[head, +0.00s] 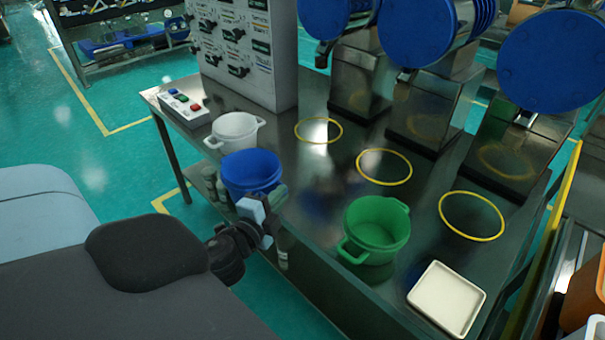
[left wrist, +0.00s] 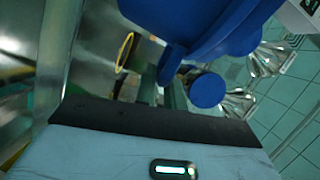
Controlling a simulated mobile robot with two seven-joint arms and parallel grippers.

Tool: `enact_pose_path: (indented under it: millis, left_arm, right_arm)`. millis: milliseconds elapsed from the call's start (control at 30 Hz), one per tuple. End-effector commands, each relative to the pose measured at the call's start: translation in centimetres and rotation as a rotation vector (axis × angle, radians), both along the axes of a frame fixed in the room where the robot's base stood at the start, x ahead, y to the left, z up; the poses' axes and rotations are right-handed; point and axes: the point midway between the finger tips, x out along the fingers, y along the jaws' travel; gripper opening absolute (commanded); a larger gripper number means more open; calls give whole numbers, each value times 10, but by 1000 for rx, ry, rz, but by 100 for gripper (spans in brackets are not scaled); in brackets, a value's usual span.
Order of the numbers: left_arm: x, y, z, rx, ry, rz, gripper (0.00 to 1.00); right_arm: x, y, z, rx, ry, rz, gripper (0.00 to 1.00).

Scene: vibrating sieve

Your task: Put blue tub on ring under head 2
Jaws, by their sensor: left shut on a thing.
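The blue tub (head: 251,172) is at the table's left front edge, just in front of the white tub. My left gripper (head: 262,212) is shut on the near side of the blue tub. Three yellow rings lie on the table under the blue-faced heads: a left ring (head: 319,131), a middle ring (head: 384,167) and a right ring (head: 471,216). All three look empty. I cannot read any head number. My right gripper does not show.
A white tub (head: 235,130) stands behind the blue one. A green tub (head: 376,229) and a cream tray (head: 446,299) stand at the front right. A button box (head: 183,107) and a grey cabinet (head: 243,55) are at the back left. Bare table (head: 310,190) lies between blue and green tubs.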

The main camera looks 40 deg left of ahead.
Motion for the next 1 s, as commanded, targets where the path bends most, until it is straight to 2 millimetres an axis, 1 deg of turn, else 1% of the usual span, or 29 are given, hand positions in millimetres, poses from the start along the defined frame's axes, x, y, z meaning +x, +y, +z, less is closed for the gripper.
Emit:
enact_pose_path:
  millis: [33, 200, 400, 800, 1000]
  left_arm:
    - [-10, 4, -2, 0, 4, 1, 0]
    - [-31, 12, 1, 0, 2, 1, 0]
    - [-44, 17, 4, 0, -1, 0, 0]
    - [-47, 19, 6, 0, -2, 0, 0]
    - [-43, 15, 7, -3, -5, -12, 0]
  right_arm:
    - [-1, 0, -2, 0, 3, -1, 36]
    - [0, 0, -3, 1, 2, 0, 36]
    - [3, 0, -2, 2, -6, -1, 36]
    - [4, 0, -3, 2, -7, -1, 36]
    - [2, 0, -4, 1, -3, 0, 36]
